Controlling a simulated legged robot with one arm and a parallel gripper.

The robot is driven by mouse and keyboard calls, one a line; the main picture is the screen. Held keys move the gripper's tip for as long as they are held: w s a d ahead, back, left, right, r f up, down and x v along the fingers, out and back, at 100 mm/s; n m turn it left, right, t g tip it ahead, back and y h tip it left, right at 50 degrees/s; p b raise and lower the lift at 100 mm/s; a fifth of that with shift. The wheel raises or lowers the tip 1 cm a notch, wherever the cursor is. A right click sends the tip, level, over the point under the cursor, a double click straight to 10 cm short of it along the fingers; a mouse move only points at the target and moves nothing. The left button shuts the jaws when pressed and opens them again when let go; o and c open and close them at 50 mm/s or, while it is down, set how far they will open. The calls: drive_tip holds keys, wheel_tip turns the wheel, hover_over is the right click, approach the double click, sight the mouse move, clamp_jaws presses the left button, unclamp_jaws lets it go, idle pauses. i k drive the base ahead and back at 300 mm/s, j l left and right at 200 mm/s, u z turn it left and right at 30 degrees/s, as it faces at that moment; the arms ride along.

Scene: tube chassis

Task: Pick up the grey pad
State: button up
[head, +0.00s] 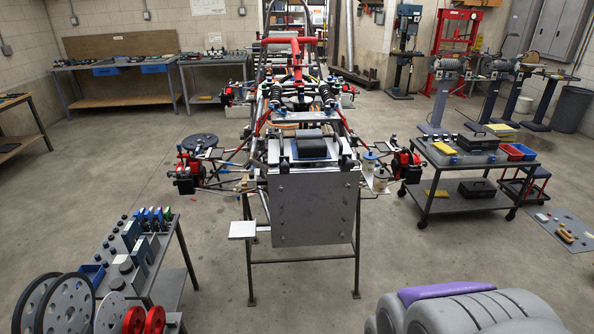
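I cannot tell for certain which thing is the grey pad. A small flat pale grey square (242,230) juts out level at the left of the chassis front, beside the large grey front plate (314,208). A thin flat grey mat (563,230) lies on the floor at the far right, with several small objects on it. The tube chassis (300,105) rests on a dark stand in the middle of the room. My gripper is not in view, so its state and hold do not show.
A tool-covered bench (170,283) stands at lower left, with discs in front. A cart (472,168) stands at right. Grey rounded ridged shapes (465,312) with a purple piece (447,290) fill the lower right. Open floor (205,215) lies left of the chassis.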

sight(309, 134)
drive_tip(key=i+j+z, duration=0.4)
drive_tip(key=i+j, duration=0.6)
drive_tip(key=i, duration=0.1)
